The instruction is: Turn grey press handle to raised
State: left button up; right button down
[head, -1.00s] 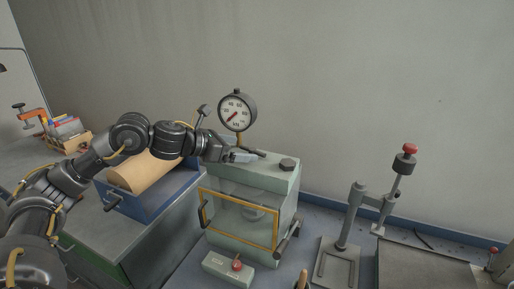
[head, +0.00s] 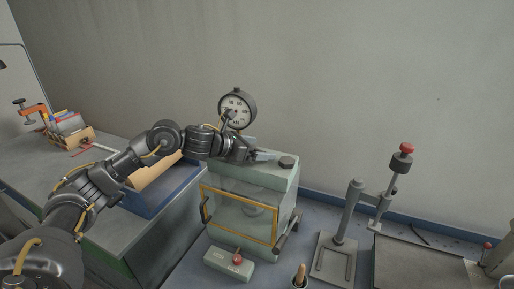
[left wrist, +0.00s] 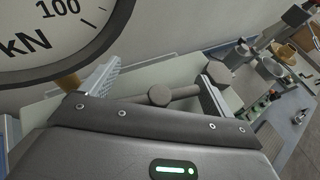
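The press is a pale grey-green box (head: 225,179) with a yellow-framed clear front and a round dial gauge (head: 237,108) above it. In the left wrist view, a grey handle (left wrist: 160,95), a round hub with a short bar, lies on the press top. My left gripper (head: 264,155) is over the press top, beside a dark hexagonal knob (head: 287,162). In the left wrist view its two fingers (left wrist: 160,82) are spread apart, with the handle showing between them. I cannot tell if they touch it. In the head view the gripper hides the handle. My right gripper is out of view.
A grey control box (head: 222,259) with a red knob stands before the press. A hand press (head: 341,213) with a red-topped lever is at the right. A blue tray (head: 150,203) sits left, under my arm. The gauge is close beside my left gripper.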

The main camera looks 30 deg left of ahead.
pick_arm(q)
jog(key=shift+c, duration=0.8)
jog(key=shift+w+f+n+t+y+b, duration=0.1)
jog(key=shift+n+t+y+b, duration=0.3)
jog(key=shift+y, duration=0.3)
jog(key=shift+c, duration=0.3)
jog(key=shift+a+n+t+y, duration=0.1)
jog(key=shift+n+t+y, duration=0.2)
jog(key=shift+n+y, duration=0.6)
jog(key=shift+c, duration=0.7)
jog(key=o, duration=1)
jog(key=shift+a+f, duration=0.1)
jog(key=shift+f, duration=0.05)
jog(key=shift+c, duration=0.2)
jog(key=shift+a, duration=0.3)
jog(key=shift+d+r, duration=0.25)
jog(key=shift+d, duration=0.1)
jog(key=b+v, duration=0.1)
jog(key=v, duration=0.9)
jog(key=shift+s+a, duration=0.25)
jog(key=shift+s, duration=0.05)
